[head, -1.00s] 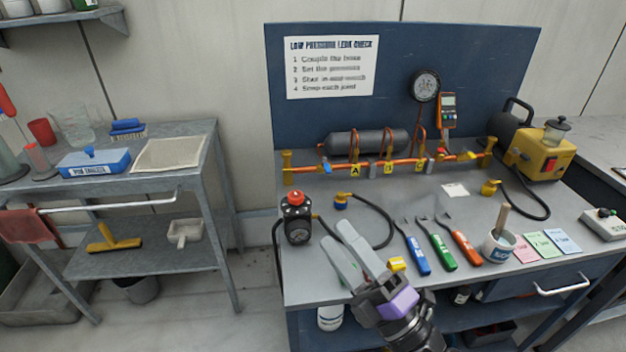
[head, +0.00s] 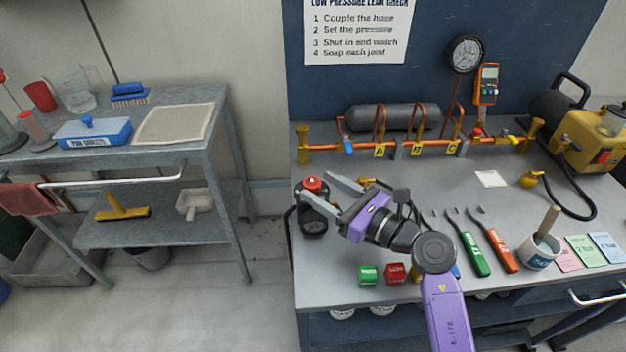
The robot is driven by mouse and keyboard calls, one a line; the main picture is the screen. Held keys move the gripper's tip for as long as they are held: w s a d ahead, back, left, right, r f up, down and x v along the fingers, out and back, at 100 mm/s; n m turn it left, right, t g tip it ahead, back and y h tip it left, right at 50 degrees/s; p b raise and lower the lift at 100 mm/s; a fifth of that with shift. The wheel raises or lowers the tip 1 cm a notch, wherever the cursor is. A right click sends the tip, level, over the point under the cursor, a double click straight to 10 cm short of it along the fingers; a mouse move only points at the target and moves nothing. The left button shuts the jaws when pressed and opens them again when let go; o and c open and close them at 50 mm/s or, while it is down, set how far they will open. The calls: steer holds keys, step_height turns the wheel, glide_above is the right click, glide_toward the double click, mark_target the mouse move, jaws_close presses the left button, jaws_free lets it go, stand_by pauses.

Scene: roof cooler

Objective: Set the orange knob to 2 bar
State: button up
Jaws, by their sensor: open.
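The orange-red knob (head: 312,184) sits on top of the black regulator (head: 312,205) at the bench's left front. The regulator's round dial (head: 313,228) faces me, but its reading is too small to tell. My gripper (head: 315,183) is open, coming in from the right. Its two grey fingertips lie on either side of the knob in this view, one nearer and one farther. I cannot tell whether either finger touches the knob. The near finger hides part of the regulator's body.
Green (head: 368,274) and red (head: 396,273) blocks lie at the bench's front edge. Tools with green (head: 476,256) and orange (head: 504,252) handles lie right of my arm. A copper pipe manifold (head: 400,146) runs behind. A side trolley (head: 215,130) stands left across a gap.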

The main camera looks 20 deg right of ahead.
mark_target(318, 187)
steer(key=shift+x, duration=1.6)
jaws_close()
steer(key=shift+a+r+p, duration=0.1)
steer(key=shift+p, duration=0.3)
